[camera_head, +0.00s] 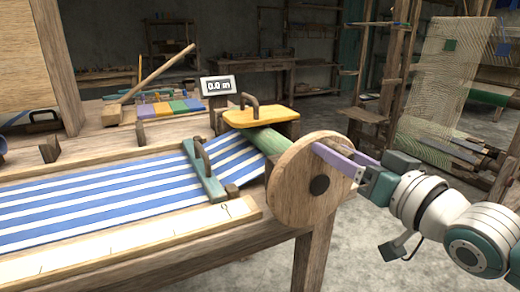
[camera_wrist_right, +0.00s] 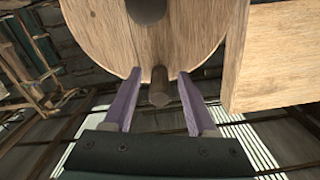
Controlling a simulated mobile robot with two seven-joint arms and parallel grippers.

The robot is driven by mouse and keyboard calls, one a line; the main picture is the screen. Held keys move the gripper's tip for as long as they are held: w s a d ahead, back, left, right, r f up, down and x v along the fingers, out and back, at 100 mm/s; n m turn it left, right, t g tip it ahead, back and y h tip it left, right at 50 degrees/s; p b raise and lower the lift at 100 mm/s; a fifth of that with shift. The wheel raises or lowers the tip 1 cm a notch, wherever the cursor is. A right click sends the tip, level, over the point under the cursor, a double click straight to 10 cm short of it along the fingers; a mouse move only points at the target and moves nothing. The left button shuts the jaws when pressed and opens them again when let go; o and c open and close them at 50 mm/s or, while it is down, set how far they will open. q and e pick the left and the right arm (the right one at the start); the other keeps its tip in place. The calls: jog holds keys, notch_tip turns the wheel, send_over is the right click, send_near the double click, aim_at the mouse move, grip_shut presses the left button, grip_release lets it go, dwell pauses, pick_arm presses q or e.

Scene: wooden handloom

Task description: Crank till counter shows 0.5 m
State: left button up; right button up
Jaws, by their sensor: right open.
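The counter (camera_head: 218,86) stands behind the loom's front beam and reads 0.0 m. A round wooden crank disc (camera_head: 291,195) with a dark hub sits at the right end of the green cloth roller (camera_head: 262,143). My right gripper (camera_head: 330,152) is at the disc's right upper edge. In the head view the peg is hidden by the fingers. My left gripper is not in view.
Blue-and-white striped cloth (camera_head: 90,200) runs to the roller. A green bar with a handle (camera_head: 205,172) lies across it. A yellow board with a handle (camera_head: 262,117) sits above the roller. Open floor lies right of the disc.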

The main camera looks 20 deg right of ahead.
grip_shut()
dwell(1.3)
